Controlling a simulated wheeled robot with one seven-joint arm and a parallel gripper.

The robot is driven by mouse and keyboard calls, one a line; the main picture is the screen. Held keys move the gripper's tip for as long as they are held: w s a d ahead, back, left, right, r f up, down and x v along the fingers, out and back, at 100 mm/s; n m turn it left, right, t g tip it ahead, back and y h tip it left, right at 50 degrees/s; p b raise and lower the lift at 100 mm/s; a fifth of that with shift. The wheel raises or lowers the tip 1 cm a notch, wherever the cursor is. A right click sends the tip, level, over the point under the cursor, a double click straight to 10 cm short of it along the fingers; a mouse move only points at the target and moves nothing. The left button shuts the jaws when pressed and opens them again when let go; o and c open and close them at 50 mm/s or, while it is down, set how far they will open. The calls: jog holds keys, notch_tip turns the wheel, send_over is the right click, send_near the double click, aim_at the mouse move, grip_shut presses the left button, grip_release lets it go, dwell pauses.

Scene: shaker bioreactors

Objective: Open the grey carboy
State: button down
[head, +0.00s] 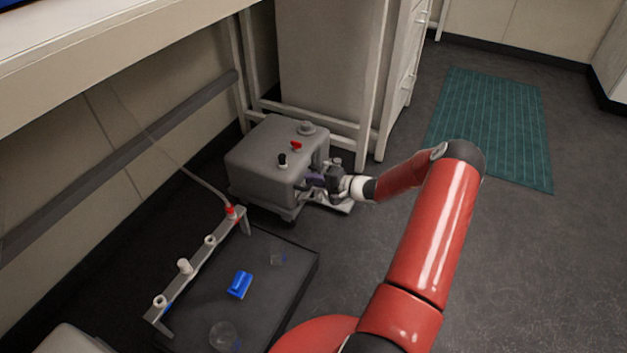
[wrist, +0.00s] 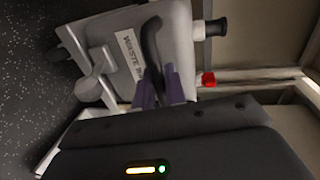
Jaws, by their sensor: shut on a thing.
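The grey carboy (head: 262,158) stands low on the floor beside the cabinet, upright. On its top are a grey round cap (head: 306,128), a red fitting (head: 296,145) and a black-topped fitting (head: 282,160). In the wrist view the carboy (wrist: 180,32) fills the middle and has a white label (wrist: 130,55) reading "WASTE". My gripper (head: 312,180) is at its right side. It shows in the wrist view as purple fingers (wrist: 165,86), shut on a dark curved handle (wrist: 152,45) at the carboy's front. The fingers partly hide the handle's lower end.
A white-grey rack (head: 200,258) with several fittings and a red-ended tube stands at left. Beside it a dark platform (head: 270,315) bears a blue piece (head: 239,284). A cabinet (head: 325,70) stands behind the carboy. Open floor lies at right, with a green mat (head: 492,125).

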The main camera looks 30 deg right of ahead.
jog(key=f+b+v, duration=0.1)
jog(key=f+v, duration=0.1)
jog(key=v, duration=1)
jog(key=s+f+b+v, duration=0.1)
jog(key=f+v, duration=0.2)
jog(key=v, duration=0.9)
jog(key=shift+d, duration=0.3)
jog(key=shift+s+f, duration=0.1)
jog(key=shift+s, duration=0.05)
jog(key=c, duration=1.6)
grip_release()
jog(key=shift+o, duration=0.2)
jog(key=shift+d, duration=0.1)
jog(key=v, duration=0.7)
jog(key=shift+s+p, duration=0.3)
jog(key=shift+p, duration=0.05)
jog(key=shift+d, duration=0.15)
